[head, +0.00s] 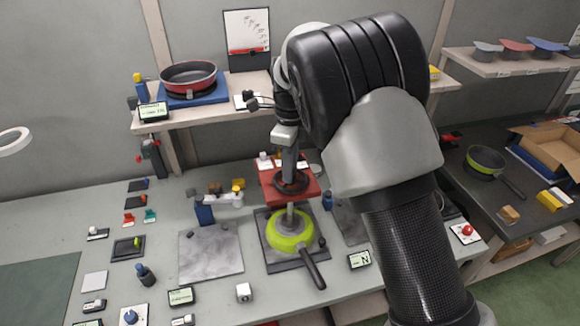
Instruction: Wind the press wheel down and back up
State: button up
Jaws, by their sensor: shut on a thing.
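The press wheel (299,189) is a black ring lying flat on top of the red press (307,197) in the middle of the bench. My gripper (290,174) points down from above and is shut on the wheel; the fingertips are small and partly merge with the dark wheel. A grey press shaft (291,213) runs down below the red head to a green pan (284,241). The pan lies on a dark plate, its black handle towards the front right. My arm hides the area right of the press.
A red pan (189,76) stands on a blue block on the upper shelf. A display marked N (360,260) is at the right. Several small items crowd the bench's left.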

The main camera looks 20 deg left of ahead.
jog(key=o, duration=1.1)
jog(key=shift+r, duration=0.1)
notch_tip(320, 180, up, 17)
jog(key=shift+r, duration=0.15)
jog(key=shift+d, duration=0.1)
